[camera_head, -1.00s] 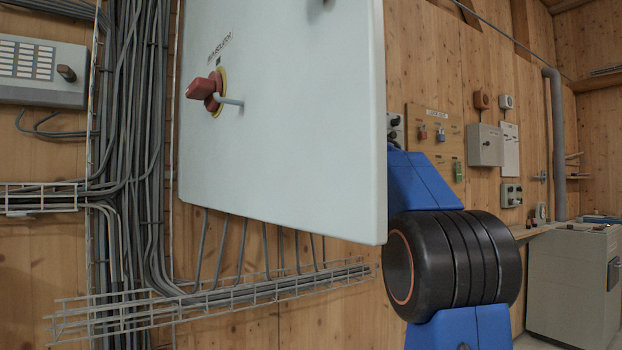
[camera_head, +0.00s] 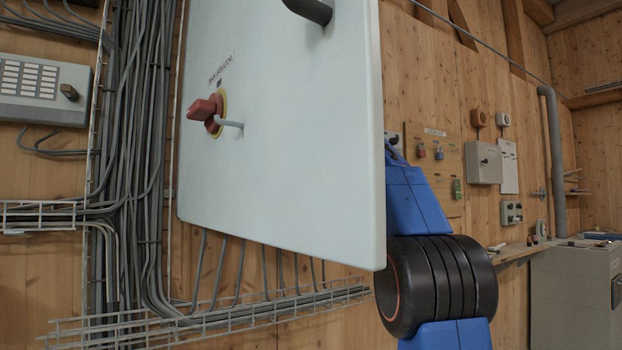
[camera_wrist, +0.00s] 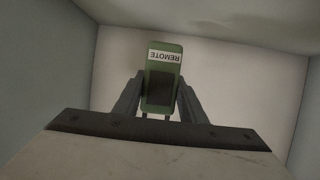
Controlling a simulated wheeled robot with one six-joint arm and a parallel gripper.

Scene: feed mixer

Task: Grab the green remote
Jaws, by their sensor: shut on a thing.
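The green remote (camera_wrist: 162,62) shows in the wrist view. It is a small block with a white label reading REMOTE, upside down in this view, and a dark panel. My gripper (camera_wrist: 160,84) has its two dark fingers against the remote's sides and is shut on it. The remote and fingers are inside a pale-walled space. In the head view my gripper and the remote are not visible; my blue arm passes behind the large grey door.
The grey door (camera_head: 290,150) with a red isolator switch (camera_head: 207,110) fills the middle of the head view. A wire cable tray (camera_head: 230,318) runs below it. Grey cables (camera_head: 140,160) hang at left. A lockout board (camera_head: 437,170) and grey boxes are on the wall at right.

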